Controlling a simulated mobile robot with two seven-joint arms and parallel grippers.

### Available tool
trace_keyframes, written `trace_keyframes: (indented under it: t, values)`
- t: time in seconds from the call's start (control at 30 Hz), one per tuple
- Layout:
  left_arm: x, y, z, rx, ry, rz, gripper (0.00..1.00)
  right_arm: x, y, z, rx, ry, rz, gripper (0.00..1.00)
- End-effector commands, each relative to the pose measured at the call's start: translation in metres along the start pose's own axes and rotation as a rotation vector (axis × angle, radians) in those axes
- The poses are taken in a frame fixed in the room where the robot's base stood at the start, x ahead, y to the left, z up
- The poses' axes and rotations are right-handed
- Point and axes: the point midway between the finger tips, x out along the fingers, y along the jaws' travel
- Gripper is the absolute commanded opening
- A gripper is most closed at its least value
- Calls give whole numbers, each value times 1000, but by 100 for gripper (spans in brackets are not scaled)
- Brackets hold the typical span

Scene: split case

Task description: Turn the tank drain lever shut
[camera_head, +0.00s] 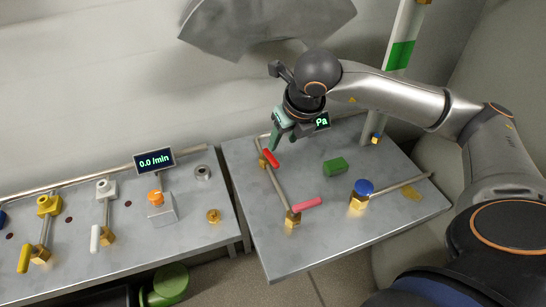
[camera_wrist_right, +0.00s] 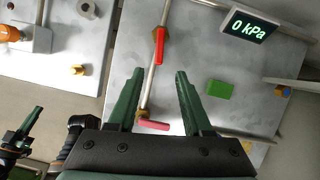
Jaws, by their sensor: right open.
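No readable label marks the tank drain lever. On the right table, a red lever (camera_head: 271,158) sits at the far end of a thin pipe; it also shows in the wrist view (camera_wrist_right: 159,45). A pink-red lever (camera_head: 308,203) sits on a brass valve (camera_head: 292,218) at the near end; the wrist view shows it too (camera_wrist_right: 153,125), lying crosswise to the pipe. My right gripper (camera_head: 283,143) is open and empty above the pipe, close to the red lever. In the wrist view its fingertips (camera_wrist_right: 159,73) lie either side of the pipe. A green finger (camera_wrist_right: 30,122), probably my left gripper's, shows at lower left.
A green block (camera_head: 335,167), a blue-topped brass valve (camera_head: 362,190) and a kPa display (camera_wrist_right: 249,24) reading 0 stand on the right table. The left table (camera_head: 203,222) holds yellow and white levers, an orange-topped block (camera_head: 160,205) and a 0.0 l/min display (camera_head: 154,160). A gap separates the tables.

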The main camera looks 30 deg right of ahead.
Motion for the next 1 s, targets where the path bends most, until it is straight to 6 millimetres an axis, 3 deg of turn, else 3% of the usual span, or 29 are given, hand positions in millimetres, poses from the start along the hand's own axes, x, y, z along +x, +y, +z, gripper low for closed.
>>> trace_keyframes:
  t: [0.2,0.43,0.6,0.9,1.0]
  values:
    - [-1,0,-1,0,0,0,0,47,1,-1,1,6,1,50]
    - [-1,0,-1,0,0,-1,0,84,1,-1,1,4,3,50]
    - [-1,-1,-1,0,0,-2,0,96,1,-1,1,2,3,50]
    - [-1,-1,0,0,-1,-2,0,98,2,-1,0,1,4,50]
    - [-1,-1,0,0,-1,-2,0,98,2,-1,0,1,4,39]
